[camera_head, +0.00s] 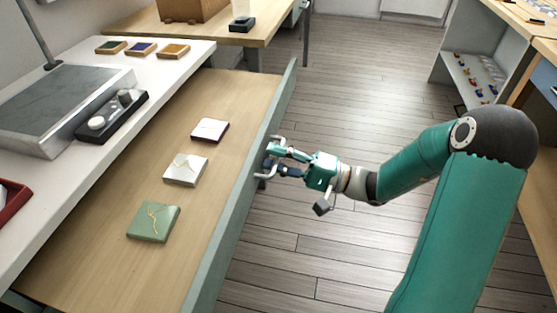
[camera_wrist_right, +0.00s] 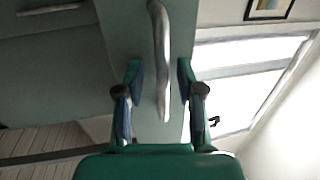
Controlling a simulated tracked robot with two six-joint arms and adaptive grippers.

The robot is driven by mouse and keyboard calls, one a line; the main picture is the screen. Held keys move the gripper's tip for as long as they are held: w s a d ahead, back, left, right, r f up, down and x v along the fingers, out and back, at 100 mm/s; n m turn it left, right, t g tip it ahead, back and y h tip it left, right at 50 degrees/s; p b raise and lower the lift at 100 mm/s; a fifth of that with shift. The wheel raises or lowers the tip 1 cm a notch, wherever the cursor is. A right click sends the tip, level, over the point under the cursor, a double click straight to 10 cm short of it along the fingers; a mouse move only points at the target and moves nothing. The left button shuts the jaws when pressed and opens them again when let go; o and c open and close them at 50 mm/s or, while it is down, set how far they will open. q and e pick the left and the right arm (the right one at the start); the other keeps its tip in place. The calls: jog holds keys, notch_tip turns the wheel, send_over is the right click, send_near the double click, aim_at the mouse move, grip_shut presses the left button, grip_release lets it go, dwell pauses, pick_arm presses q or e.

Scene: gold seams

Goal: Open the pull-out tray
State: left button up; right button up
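The pull-out tray (camera_head: 225,108) is slid far out from under the white worktop, its wooden bottom bare over a wide area. Its grey-green front panel (camera_head: 230,219) carries a metal bar handle (camera_head: 264,174). My right gripper (camera_head: 274,159) is at this handle, on the outer side of the panel. In the right wrist view the handle (camera_wrist_right: 160,50) runs between the two fingers of the right gripper (camera_wrist_right: 159,78). The fingers are apart, with a visible gap on each side of the bar. My left gripper is not in view.
The worktop (camera_head: 190,54) holds a grey slab (camera_head: 62,97) and small coloured pads. The floor (camera_head: 345,85) beyond the panel is clear.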

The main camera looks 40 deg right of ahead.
jog(key=v, duration=1.2)
jog(key=shift+f, duration=0.15)
